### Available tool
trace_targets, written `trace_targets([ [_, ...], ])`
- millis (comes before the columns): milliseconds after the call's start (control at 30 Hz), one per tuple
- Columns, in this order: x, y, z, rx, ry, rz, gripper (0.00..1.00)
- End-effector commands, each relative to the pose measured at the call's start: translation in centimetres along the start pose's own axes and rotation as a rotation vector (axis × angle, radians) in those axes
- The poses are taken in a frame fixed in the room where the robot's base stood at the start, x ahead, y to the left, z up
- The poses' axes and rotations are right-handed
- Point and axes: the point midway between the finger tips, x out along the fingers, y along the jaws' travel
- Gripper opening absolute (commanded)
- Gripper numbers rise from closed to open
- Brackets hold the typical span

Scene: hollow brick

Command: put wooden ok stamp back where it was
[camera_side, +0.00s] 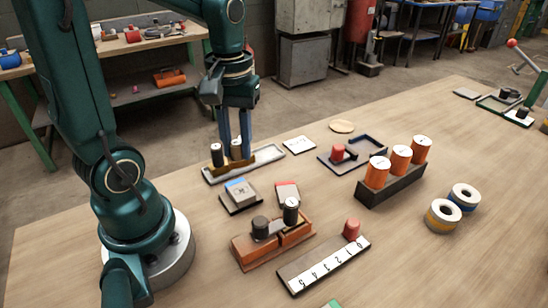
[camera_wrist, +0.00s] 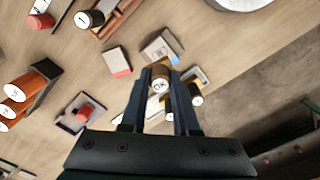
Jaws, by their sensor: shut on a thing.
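The OK stamp (camera_wrist: 160,86), with a round pale top marked "OK", sits between the two blue fingers of my gripper (camera_wrist: 160,74) in the wrist view. In the side view, my gripper (camera_side: 236,142) points down and is shut on the stamp (camera_side: 236,151), over a long white-grey tray (camera_side: 268,156). Another dark stamp with a white top (camera_side: 216,154) stands at the tray's left end, close beside the held one. I cannot tell whether the held stamp touches the tray.
Ink pads (camera_side: 240,191) lie in front of the tray, near an orange-brown brick-like holder (camera_side: 262,245) with stamps. A dark rack (camera_side: 390,187) holds several orange cylinders at right. A black tray with a red-handled stamp (camera_side: 338,152) and tape rolls (camera_side: 443,216) stand on the table.

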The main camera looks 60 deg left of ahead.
Motion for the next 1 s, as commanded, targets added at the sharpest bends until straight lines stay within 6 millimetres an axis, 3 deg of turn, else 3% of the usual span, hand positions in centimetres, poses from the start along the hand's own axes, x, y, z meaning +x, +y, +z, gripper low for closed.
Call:
trace_targets([
  [167, -0.8, 0.2, -1.1, 0.014, 0.013, 0.005, 0.0],
  [500, -1.7, -3.0, -8.6, -0.149, 0.017, 0.004, 0.0],
  [667, -1.0, -3.8, -9.5, -0.201, 0.002, 0.001, 0.0],
  [767, -0.1, -2.6, -9.3, -0.201, -0.002, 0.0, 0.0],
  [1000, 3.1, 2.7, -8.6, -0.197, -0.004, -0.002, 0.0],
])
